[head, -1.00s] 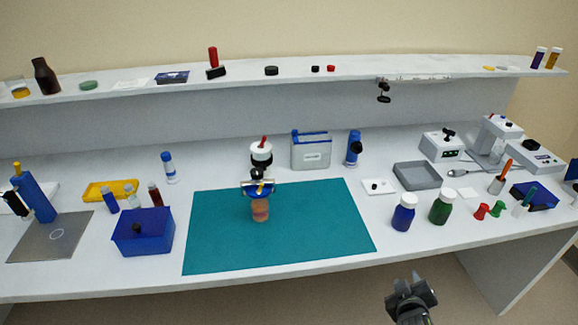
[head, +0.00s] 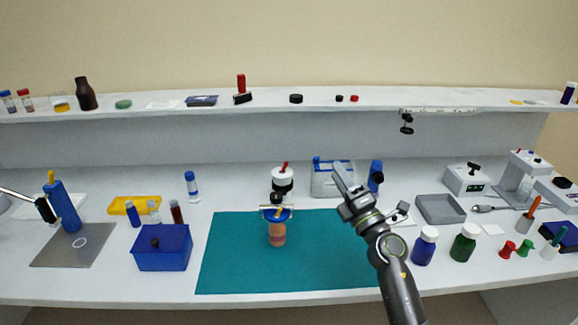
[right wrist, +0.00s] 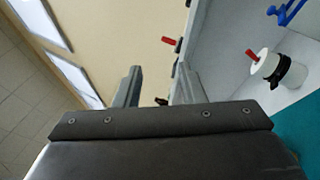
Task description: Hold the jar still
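The jar (head: 277,234) stands upright on the teal mat (head: 335,268) in the head view. It has an orange-brown body and a blue top with a pale crossbar and a yellow piece. My right gripper (head: 340,176) is raised to the right of the jar and apart from it. In the right wrist view the right gripper's (right wrist: 156,78) two fingers stand apart with nothing between them. The jar does not show in that view.
A white and black device (head: 283,180) with a red handle stands just behind the jar; it also shows in the right wrist view (right wrist: 280,68). A blue box (head: 162,248) is left of the mat. Blue (head: 424,246) and green (head: 464,243) bottles stand right. The mat's front is clear.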

